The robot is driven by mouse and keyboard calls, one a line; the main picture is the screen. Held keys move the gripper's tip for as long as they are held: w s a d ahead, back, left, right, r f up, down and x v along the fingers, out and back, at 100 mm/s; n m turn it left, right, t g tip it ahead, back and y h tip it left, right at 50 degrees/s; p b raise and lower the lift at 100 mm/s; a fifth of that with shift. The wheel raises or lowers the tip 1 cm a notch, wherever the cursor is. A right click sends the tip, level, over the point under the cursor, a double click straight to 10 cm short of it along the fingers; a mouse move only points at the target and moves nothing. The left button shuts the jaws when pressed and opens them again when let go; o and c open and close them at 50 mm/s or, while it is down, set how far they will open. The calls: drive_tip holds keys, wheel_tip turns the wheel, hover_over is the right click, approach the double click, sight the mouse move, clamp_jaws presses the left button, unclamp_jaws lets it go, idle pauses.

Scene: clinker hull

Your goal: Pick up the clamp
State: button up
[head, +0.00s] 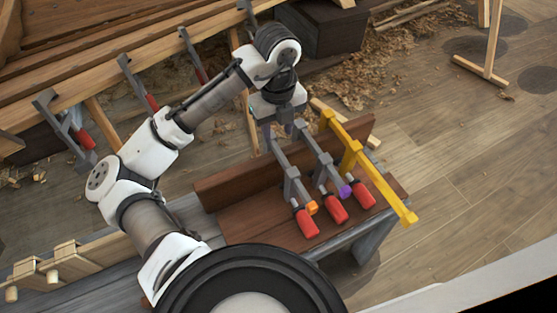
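Three bar clamps with red handles lie side by side on a brown wooden board (240,222) in the head view. The left one is a grey clamp (291,187) with an orange tip. The middle one is a grey clamp (326,160) with a purple tip. The right one is a yellow clamp (379,181). My gripper (285,125) points down over the far ends of the two grey clamps. Its fingertips blend with the grey clamp heads, so I cannot tell whether it is open or touches either clamp.
An upright brown plank (225,187) stands along the board's back. More clamps with red handles, such as one at the left (68,130), hang on the hull's edge. A dark box (320,27) and wood shavings lie behind. A wooden stand (485,60) is at the upper right. The right floor is clear.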

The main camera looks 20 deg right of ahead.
sight(279, 151)
drive_tip(key=shift+d+f+b, duration=0.15)
drive_tip(key=shift+f+b, duration=0.15)
drive_tip(key=shift+f, duration=3.25)
clamp_jaws()
drive_tip(key=shift+r, duration=0.1)
